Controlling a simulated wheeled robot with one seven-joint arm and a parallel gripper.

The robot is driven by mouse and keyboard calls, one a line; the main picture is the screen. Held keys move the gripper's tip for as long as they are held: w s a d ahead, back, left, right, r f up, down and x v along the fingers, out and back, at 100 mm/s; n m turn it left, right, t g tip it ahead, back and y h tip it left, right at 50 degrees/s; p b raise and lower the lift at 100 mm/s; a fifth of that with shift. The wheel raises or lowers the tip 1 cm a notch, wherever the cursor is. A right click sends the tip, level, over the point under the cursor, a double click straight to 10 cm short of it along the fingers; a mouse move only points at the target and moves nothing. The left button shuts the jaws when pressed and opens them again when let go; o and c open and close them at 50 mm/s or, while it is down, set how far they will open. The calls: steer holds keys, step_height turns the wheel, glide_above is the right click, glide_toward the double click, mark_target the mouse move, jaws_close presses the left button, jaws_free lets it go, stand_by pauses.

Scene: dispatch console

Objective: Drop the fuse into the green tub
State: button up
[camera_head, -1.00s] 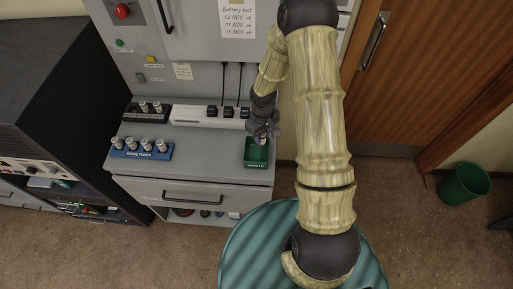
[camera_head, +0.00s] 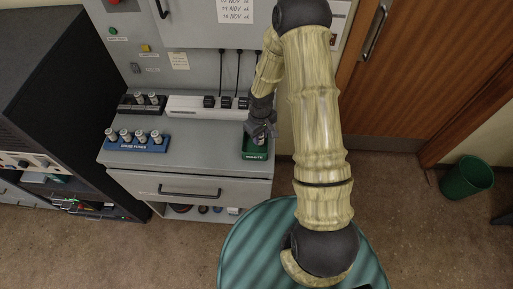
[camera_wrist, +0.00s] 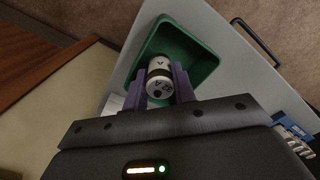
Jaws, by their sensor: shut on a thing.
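The green tub (camera_head: 256,155) sits at the right end of the grey console top, its front marked with a white label. In the wrist view the tub (camera_wrist: 197,50) lies open right below my gripper. My gripper (camera_head: 262,138) is over the tub; in the wrist view my gripper (camera_wrist: 161,84) is shut on the fuse (camera_wrist: 160,68), a white cylinder with a dark band and dark end marks. The fuse shows against the tub's inside. I cannot tell how high it is above the tub's floor. In the head view my gripper hides the fuse.
A blue rack of spare fuses (camera_head: 137,146) and a dark fuse block (camera_head: 142,103) stand on the left of the console top. A white strip with black plugs (camera_head: 195,105) runs along the back. A larger green bin (camera_head: 466,181) stands on the floor at right.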

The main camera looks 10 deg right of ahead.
steer(key=o, duration=1.1)
steer(key=shift+f, duration=0.1)
step_height(320, 180, up, 17)
steer(key=b, duration=0.3)
steer(key=shift+a+r, duration=0.1)
steer(key=shift+r, duration=0.1)
stand_by(0.4)
steer(key=s+m+t+b, duration=0.1)
steer(key=s, duration=0.3)
steer(key=s+m+b, duration=0.1)
steer(key=s+m, duration=0.1)
steer(key=s, duration=0.3)
steer(key=s+m+t+b, duration=0.1)
steer(key=s+m, duration=0.1)
steer(key=s, duration=0.3)
steer(key=shift+s+f+t, duration=0.2)
steer(key=shift+f+t, duration=0.1)
steer(key=shift+f, duration=0.05)
